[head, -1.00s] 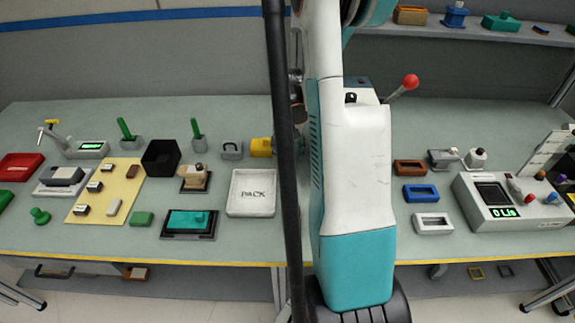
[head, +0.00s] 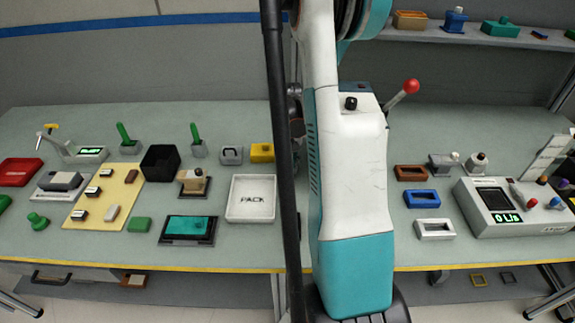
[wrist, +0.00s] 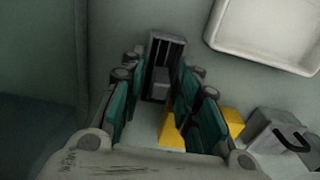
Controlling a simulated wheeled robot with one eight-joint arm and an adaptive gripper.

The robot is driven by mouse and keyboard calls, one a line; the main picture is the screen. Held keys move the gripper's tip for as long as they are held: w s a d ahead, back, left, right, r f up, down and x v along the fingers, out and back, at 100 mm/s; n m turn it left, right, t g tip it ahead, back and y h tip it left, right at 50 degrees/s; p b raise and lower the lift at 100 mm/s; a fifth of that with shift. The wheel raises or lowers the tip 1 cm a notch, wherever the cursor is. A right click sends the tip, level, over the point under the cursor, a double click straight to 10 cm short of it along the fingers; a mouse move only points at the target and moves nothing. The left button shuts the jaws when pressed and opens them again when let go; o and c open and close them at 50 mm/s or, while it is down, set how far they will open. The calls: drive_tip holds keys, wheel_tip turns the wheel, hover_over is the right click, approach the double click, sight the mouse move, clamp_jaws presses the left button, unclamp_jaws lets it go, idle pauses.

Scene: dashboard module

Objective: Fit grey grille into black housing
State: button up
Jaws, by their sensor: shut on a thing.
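In the wrist view my gripper (wrist: 160,82) has teal finger pads on either side of a grey slotted piece (wrist: 166,50), which looks like the grey grille. It is shut on this piece, whose near end shows between the fingers. In the head view the gripper and grille are hidden behind my arm. A black open box (head: 160,163) stands left of centre on the bench. A black-framed tray (head: 167,241) with a teal piece in it lies at the front. I cannot tell which of these is the black housing.
A yellow block (head: 262,153) and a grey block with a black handle (head: 231,155) stand close by; the yellow block (wrist: 230,122) shows beside my right finger. The white PACK tray (head: 251,218) lies in front of them. Coloured frames (head: 421,198) and a meter box (head: 512,224) are right.

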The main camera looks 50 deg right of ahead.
sight(288, 159)
wheel_tip(288, 159, up, 20)
drive_tip(key=p, duration=0.5)
drive_tip(key=shift+r, duration=0.1)
